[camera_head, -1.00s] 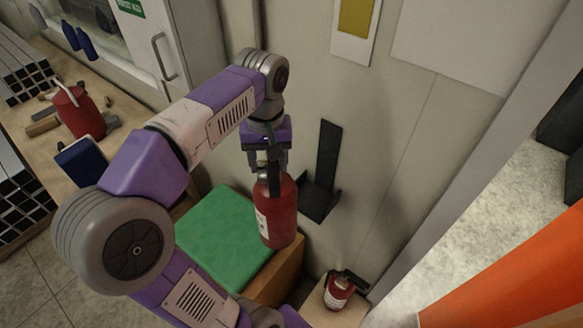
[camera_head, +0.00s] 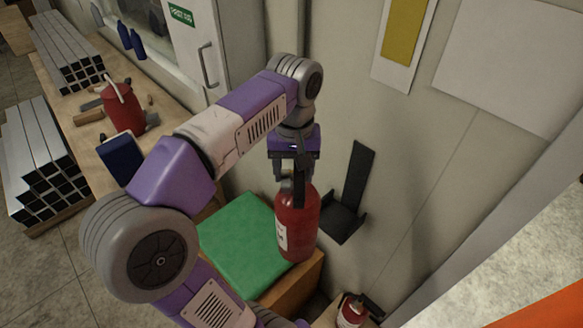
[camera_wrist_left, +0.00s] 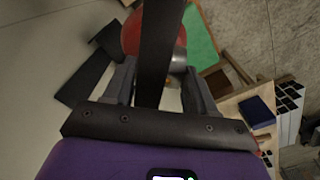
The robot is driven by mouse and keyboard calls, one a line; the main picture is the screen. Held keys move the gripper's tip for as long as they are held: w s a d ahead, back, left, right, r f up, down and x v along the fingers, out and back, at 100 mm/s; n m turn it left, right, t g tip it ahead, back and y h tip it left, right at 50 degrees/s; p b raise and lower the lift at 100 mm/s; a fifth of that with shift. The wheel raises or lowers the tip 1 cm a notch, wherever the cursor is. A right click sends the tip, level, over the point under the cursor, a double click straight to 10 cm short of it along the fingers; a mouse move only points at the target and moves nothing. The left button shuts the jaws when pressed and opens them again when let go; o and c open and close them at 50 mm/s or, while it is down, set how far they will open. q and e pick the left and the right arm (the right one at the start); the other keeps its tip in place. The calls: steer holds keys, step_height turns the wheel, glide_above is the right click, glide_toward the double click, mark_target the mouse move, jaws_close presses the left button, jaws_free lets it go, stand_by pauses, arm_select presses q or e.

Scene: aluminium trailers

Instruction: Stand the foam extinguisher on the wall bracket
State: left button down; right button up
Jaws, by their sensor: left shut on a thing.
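The red foam extinguisher (camera_head: 298,225) hangs upright from my left gripper (camera_head: 295,180), which is shut on its top. In the left wrist view the red body (camera_wrist_left: 130,34) shows partly behind a dark bar between the fingers (camera_wrist_left: 160,85). The black wall bracket (camera_head: 345,218) has a tall back plate and a small shelf, and its shelf is empty. It stands just right of the extinguisher in the head view, with a gap between them in the picture. The bracket also shows dark at the left of the wrist view (camera_wrist_left: 85,75). My right gripper is not in view.
A green-topped box (camera_head: 240,240) stands below and left of the extinguisher. A second, smaller red extinguisher (camera_head: 350,312) is low at the bottom edge. A bench (camera_head: 88,112) at the left holds a red can (camera_head: 123,106) and metal tubes. A white cabinet (camera_head: 200,50) stands behind.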

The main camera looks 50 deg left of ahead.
arm_select(q)
steer(key=shift+w+a+f+b, duration=0.1)
steer(key=shift+w+f, duration=0.35)
steer(key=shift+w, duration=0.2)
steer(key=shift+w+a+f+b, duration=0.1)
steer(key=shift+w+f, duration=0.35)
steer(key=shift+w, duration=0.25)
steer(key=shift+w+f+b, duration=0.1)
steer(key=shift+w+f, duration=0.35)
steer(key=shift+w, duration=0.2)
steer(key=w+a+f+p, duration=0.1)
steer(key=w+f+p, duration=0.2)
steer(key=w+p, duration=0.4)
steer(key=w, duration=0.8)
steer(key=shift+a, duration=0.35)
steer(key=shift+w+f, duration=0.1)
